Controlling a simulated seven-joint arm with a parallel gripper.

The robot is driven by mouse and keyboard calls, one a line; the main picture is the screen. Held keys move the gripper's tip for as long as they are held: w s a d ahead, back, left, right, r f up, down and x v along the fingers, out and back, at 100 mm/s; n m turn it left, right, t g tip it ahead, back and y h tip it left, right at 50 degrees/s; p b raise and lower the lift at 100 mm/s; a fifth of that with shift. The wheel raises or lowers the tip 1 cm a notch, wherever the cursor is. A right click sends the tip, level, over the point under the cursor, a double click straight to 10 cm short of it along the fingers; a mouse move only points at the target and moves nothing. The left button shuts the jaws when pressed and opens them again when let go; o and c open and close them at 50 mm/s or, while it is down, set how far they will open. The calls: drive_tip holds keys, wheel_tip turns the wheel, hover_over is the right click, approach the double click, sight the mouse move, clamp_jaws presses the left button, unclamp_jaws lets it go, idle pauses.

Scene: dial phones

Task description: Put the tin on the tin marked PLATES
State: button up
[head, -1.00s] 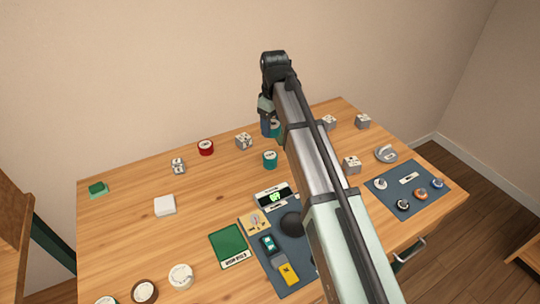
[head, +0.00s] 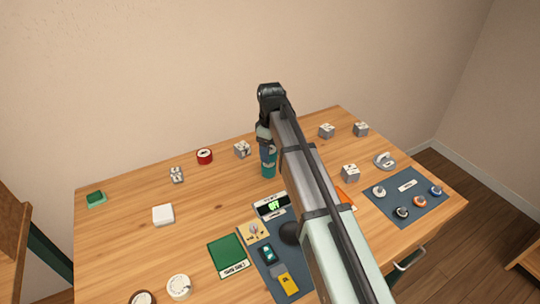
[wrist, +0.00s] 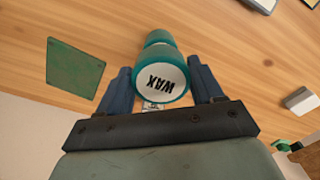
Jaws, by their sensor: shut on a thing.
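My gripper (head: 266,146) is over the back middle of the table, its fingers closed around a teal tin. In the wrist view this held tin (wrist: 161,80) shows a white lid lettered WAX between the two blue fingers. A second teal tin (head: 268,170) stands on the table just below the gripper. It also shows past the held tin in the wrist view (wrist: 158,38). The held tin looks in line over it, but I cannot tell whether they touch. The lower tin's lid is hidden, so its marking cannot be read.
A red tin (head: 205,157) and small grey blocks (head: 242,149) stand at the back. A display box (head: 272,206) lies in front of the lower tin. A white block (head: 163,214) is at left. A blue mat (head: 418,206) with round items is at right.

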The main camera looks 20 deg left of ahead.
drive_tip(key=shift+f, duration=1.35)
drive_tip(key=shift+f, duration=0.15)
drive_tip(key=o, duration=1.1)
wheel_tip(320, 180, up, 12)
drive_tip(key=shift+r, duration=0.15)
